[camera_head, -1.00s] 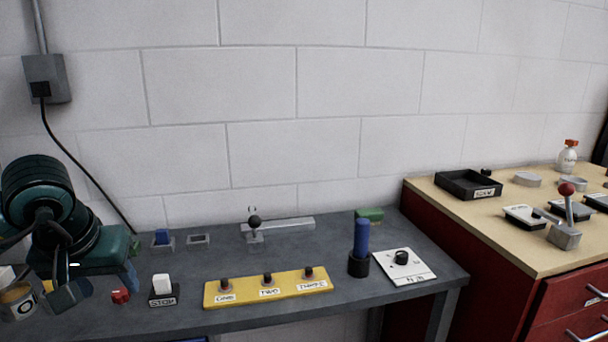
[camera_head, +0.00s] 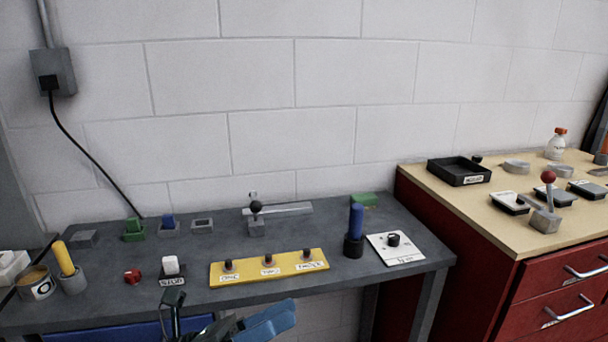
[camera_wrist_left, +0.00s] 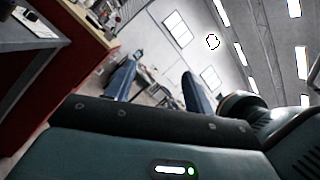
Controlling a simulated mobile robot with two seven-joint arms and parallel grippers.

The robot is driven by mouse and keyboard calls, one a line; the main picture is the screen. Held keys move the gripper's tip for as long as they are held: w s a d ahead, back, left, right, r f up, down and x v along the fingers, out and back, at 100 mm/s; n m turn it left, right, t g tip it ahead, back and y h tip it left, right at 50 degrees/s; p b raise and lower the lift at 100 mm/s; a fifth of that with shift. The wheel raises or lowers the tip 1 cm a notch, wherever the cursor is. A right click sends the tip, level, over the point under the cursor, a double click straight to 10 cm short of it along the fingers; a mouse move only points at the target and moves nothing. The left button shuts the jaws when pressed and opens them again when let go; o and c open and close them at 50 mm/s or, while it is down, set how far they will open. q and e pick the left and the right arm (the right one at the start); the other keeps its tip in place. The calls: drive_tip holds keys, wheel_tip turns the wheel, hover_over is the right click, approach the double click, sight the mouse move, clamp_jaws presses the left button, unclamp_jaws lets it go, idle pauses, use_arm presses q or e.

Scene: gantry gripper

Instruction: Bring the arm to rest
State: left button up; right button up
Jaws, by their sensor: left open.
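My left gripper (camera_head: 262,322) is at the bottom of the head view, in front of the desk's near edge and partly cut off by the frame. Its blue fingers show there. In the left wrist view the two fingers of the gripper (camera_wrist_left: 158,75) stand apart with nothing between them, and the room and ceiling lights show beyond. My right gripper is in neither view.
The grey desk (camera_head: 330,235) holds a yellow three-button panel (camera_head: 270,268), a blue-handled stick (camera_head: 356,225), a white dial plate (camera_head: 396,249) and a cup (camera_head: 36,283). A red cabinet (camera_head: 450,240) with a wooden top stands at the right.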

use_arm(q)
drive_tip(key=w+a+f+n+t+y+p, duration=0.1)
drive_tip(key=a+f+n+t+y, duration=0.5)
drive_tip(key=n, duration=0.8)
drive_tip(key=w+a+f+n+t+y, duration=0.15)
drive_tip(key=f+n+t+y, duration=0.25)
drive_tip(key=f+n+y, duration=0.7)
drive_tip(key=s+a+f+n+g, duration=0.3)
drive_tip(key=s+f+n+g, duration=0.3)
drive_tip(key=s+f+n, duration=0.5)
drive_tip(key=f+n+p, duration=0.1)
drive_tip(key=n, duration=0.2)
drive_tip(key=shift+n+y, duration=0.4)
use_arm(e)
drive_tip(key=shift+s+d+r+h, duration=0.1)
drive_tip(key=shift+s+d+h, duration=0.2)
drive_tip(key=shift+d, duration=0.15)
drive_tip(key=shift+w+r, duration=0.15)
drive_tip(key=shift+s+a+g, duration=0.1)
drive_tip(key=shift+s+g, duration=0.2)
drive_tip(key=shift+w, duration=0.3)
